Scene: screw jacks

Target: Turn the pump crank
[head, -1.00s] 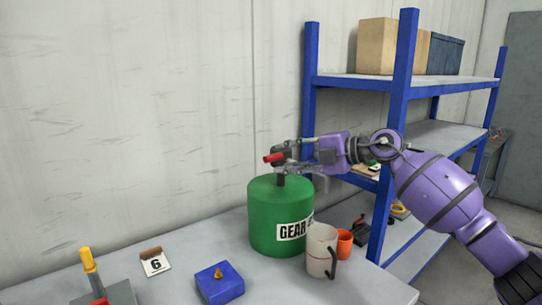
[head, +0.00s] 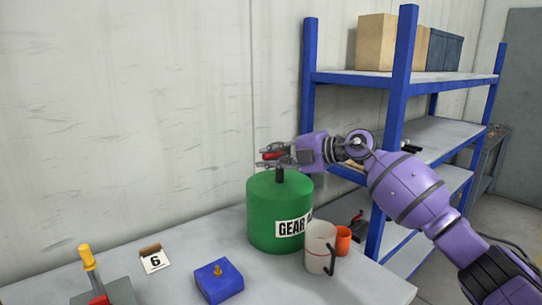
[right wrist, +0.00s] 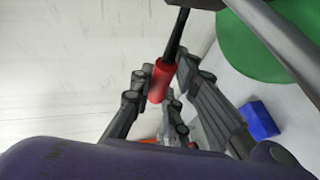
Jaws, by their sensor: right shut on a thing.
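The green drum (head: 265,215) with a "GEAR" label stands on the table, and a short black pump post (head: 280,175) rises from its top. The crank's red handle (head: 271,155) is above the drum. My right gripper (head: 274,158) is shut on this red handle, with its fingers on both sides of it. In the right wrist view the red handle (right wrist: 161,82) lies between the fingers, and the black crank rod (right wrist: 178,35) runs up from it. The gripper hides part of the crank in the head view. My left gripper is not in view.
A cream jug (head: 318,249) and an orange cup (head: 343,240) stand right of the drum. A blue block (head: 219,281), a number 6 card (head: 154,261) and a yellow-handled device (head: 87,258) are to the left. A blue shelf rack (head: 401,90) stands behind my right arm.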

